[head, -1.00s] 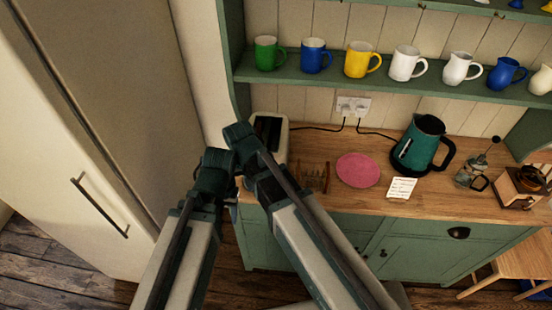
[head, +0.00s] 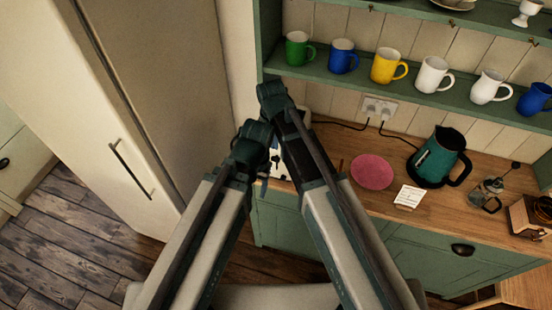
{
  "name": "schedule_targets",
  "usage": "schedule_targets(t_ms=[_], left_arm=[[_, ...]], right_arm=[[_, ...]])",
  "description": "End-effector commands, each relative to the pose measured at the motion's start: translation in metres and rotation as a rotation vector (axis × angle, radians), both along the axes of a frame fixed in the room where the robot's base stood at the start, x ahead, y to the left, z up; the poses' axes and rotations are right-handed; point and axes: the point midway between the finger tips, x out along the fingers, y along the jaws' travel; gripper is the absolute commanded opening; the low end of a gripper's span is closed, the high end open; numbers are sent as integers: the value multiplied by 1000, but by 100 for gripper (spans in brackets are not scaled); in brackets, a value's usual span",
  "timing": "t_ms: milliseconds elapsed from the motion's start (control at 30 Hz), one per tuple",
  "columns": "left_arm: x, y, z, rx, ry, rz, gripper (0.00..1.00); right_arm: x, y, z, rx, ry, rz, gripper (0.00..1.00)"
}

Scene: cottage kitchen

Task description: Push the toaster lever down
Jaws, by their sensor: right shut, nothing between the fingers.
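The cream toaster (head: 280,167) stands at the left end of the wooden counter, mostly hidden behind my two arms. Only part of its front and a bit of its upper right edge show. Its lever cannot be made out. My right gripper (head: 273,158) is in front of the toaster, small and dark against it, shut and empty. Whether it touches the lever cannot be told. My left arm ends just left of it, and the fingers of my left gripper are hidden.
A pink plate (head: 372,172), a card (head: 409,196) and a teal kettle (head: 437,158) lie or stand right of the toaster on the counter (head: 333,143). A shelf (head: 350,78) with several mugs runs above. A tall fridge (head: 160,110) stands close on the left.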

Motion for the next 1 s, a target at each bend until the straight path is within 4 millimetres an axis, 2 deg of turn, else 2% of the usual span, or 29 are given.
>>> schedule_targets(t_ms=[267,633,1000], left_arm=[[0,0,-21,0,-1,2,59],[0,0,-65,-1,-3,4,59],[1,0,-69,0,-3,3,59]], right_arm=[[2,-1,-21,0,0,0,0],[6,-2,-65,0,0,0,0],[7,-2,-69,0,0,1,0]])
